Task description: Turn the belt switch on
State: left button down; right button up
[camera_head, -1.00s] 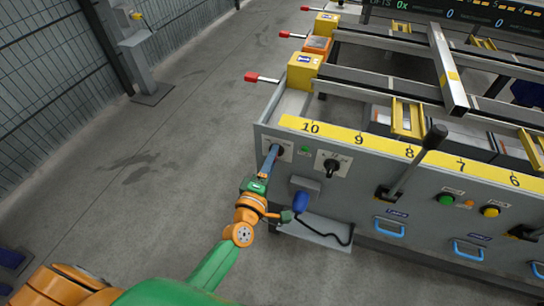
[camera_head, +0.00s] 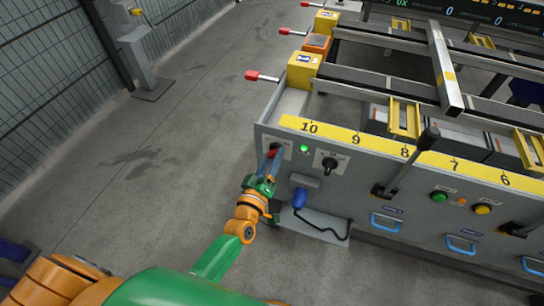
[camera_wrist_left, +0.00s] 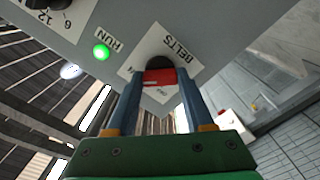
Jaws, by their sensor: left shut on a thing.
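The belt switch is a red handle (camera_wrist_left: 160,77) on a dark round base, on a white plate (camera_wrist_left: 183,58) marked BELTS in the left wrist view. My left gripper (camera_wrist_left: 157,85) is shut on the red handle, one blue finger on each side. In the head view my left gripper (camera_head: 273,164) is at the left end of the grey front panel, and a bit of red shows by its fingertips. The green RUN lamp (camera_wrist_left: 101,52) beside the plate is lit; it also shows in the head view (camera_head: 304,149). My right gripper is not in view.
A black dial (camera_head: 330,164) is just right of the switch. A blue part (camera_head: 299,198) with a black cable hangs below. A long lever (camera_head: 407,166) sticks out farther right.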

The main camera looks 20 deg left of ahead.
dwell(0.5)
pick_arm(q)
jog(key=shift+c, duration=1.4)
grip_release()
jog(key=s, duration=0.7)
jog(key=shift+p, duration=0.4)
jog(key=shift+s+a+f+m, duration=0.1)
jog(key=shift+m, duration=0.2)
